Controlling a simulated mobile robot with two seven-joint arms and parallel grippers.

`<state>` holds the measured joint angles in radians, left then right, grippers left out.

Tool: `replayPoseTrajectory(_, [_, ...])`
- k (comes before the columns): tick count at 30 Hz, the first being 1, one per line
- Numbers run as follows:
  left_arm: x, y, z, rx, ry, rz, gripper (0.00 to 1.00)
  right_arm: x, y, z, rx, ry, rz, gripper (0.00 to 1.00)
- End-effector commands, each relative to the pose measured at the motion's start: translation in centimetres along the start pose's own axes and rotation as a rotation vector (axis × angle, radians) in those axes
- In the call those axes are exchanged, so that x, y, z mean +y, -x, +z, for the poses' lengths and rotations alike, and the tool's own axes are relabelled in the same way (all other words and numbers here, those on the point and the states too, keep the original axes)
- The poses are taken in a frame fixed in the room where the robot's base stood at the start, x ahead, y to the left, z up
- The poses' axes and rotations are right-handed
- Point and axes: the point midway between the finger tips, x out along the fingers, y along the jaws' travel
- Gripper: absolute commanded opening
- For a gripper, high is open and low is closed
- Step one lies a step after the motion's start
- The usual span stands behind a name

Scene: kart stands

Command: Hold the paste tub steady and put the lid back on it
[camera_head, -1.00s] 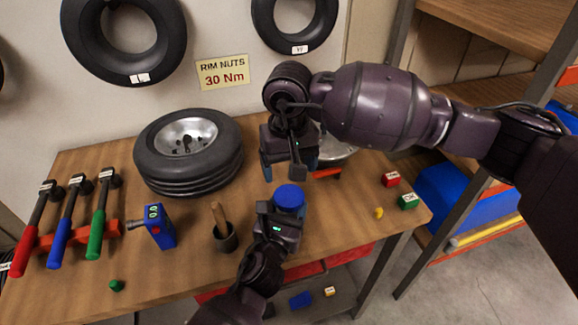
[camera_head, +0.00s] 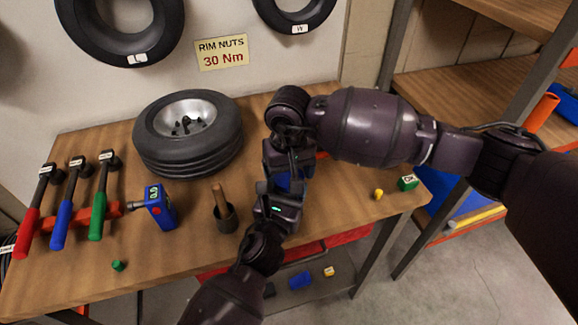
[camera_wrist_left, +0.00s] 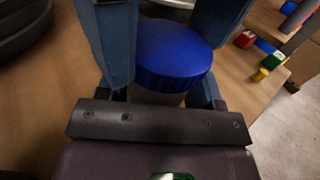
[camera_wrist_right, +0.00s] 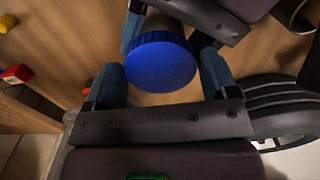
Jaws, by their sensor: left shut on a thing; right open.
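The blue lid (camera_wrist_left: 172,50) sits on top of the pale tub (camera_wrist_left: 155,97) on the bench; I cannot tell how tightly it is seated. The lid also shows in the right wrist view (camera_wrist_right: 160,62). My left gripper (camera_wrist_left: 162,94) is shut on the tub, below the lid. My right gripper (camera_wrist_right: 160,82) is above, pointing down, open with one finger on each side of the lid. In the head view the grippers mostly hide the lid and tub.
Small blocks, one green (camera_head: 408,183), lie at the right edge. The bench front left of my left arm is mostly clear.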

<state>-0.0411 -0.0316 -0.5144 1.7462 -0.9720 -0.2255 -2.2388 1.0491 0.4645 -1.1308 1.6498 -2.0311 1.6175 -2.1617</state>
Motion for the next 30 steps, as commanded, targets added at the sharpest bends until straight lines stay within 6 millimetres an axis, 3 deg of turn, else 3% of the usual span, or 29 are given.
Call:
replayPoseTrajectory(6, [-0.01, -0.02, 0.1, -0.002, 0.0, 0.0, 0.0, -0.01, 0.0, 0.0, 0.0, 0.0, 0.0, 0.8])
replayPoseTrajectory(14, [-0.01, -0.02, 0.09, -0.002, 0.0, 0.0, 0.0, 0.0, 0.01, 0.0, 0.0, 0.0, 0.0, 0.41])
replayPoseTrajectory(30, [0.01, -0.02, 0.09, -0.001, 0.0, 0.001, 0.0, 0.06, -0.02, -0.02, 0.001, -0.288, 0.0, 0.41])
